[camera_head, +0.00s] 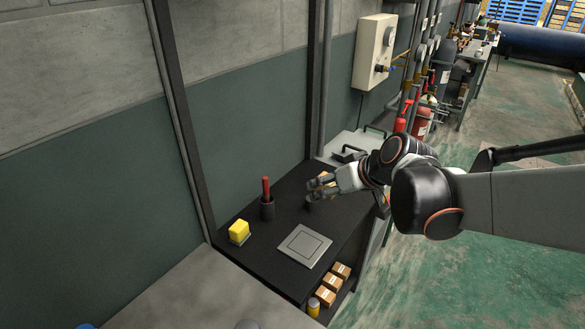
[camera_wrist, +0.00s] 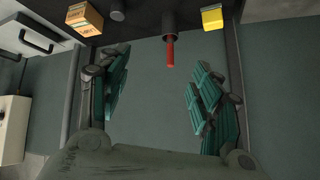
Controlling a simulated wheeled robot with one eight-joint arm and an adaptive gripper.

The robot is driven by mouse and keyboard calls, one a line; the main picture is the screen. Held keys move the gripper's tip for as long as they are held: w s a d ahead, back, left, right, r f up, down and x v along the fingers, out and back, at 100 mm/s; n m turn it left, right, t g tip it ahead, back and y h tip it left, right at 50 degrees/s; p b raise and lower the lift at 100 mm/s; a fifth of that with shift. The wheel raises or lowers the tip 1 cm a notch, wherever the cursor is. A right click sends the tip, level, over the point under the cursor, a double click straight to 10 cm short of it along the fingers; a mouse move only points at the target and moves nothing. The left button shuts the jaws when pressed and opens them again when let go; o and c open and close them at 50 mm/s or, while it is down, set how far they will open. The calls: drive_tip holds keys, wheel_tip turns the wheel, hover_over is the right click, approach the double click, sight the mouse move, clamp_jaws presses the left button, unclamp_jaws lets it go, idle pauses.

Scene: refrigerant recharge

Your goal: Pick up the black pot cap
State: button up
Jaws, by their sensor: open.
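A small dark round piece (camera_head: 309,204), which looks like the black pot cap, stands on the black table top, just below my gripper in the head view and partly hidden by it. In the wrist view a small dark grey round piece (camera_wrist: 118,15), likely the same one, sits at the top edge, between a cardboard box and a dark cup. My gripper (camera_head: 322,187) is open and empty above the table.
A dark cup (camera_head: 267,209) holding a red-handled item and a yellow block (camera_head: 239,231) stand on the table's left. A grey square plate (camera_head: 304,246) lies in front. A cardboard box (camera_wrist: 84,18) is near the gripper. The wall (camera_head: 250,120) rises behind.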

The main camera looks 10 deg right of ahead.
drive_tip(key=w+d+f+n+t+y+b, duration=0.15)
drive_tip(key=w+d+f, duration=0.25)
drive_tip(key=w+f, duration=0.45)
drive_tip(key=w+d+f+n+t+y+b, duration=0.1)
drive_tip(key=w+d+f+n+y+b, duration=0.25)
drive_tip(key=f, duration=0.75)
drive_tip(key=shift+m+h, duration=0.5)
drive_tip(key=shift+h, duration=0.4)
drive_tip(key=x, duration=0.5)
drive_tip(key=d+x, duration=0.1)
drive_tip(key=x, duration=0.2)
drive_tip(key=shift+w+a+f, duration=0.1)
drive_tip(key=shift+w+a, duration=0.1)
drive_tip(key=shift+w, duration=0.45)
drive_tip(key=shift+b+x, duration=1.3)
drive_tip(key=shift+x, duration=1.6)
drive_tip(key=shift+w+d+r, duration=0.1)
drive_tip(key=shift+w+r, duration=0.05)
drive_tip(key=shift+r, duration=0.1)
drive_tip(key=c, duration=1.2)
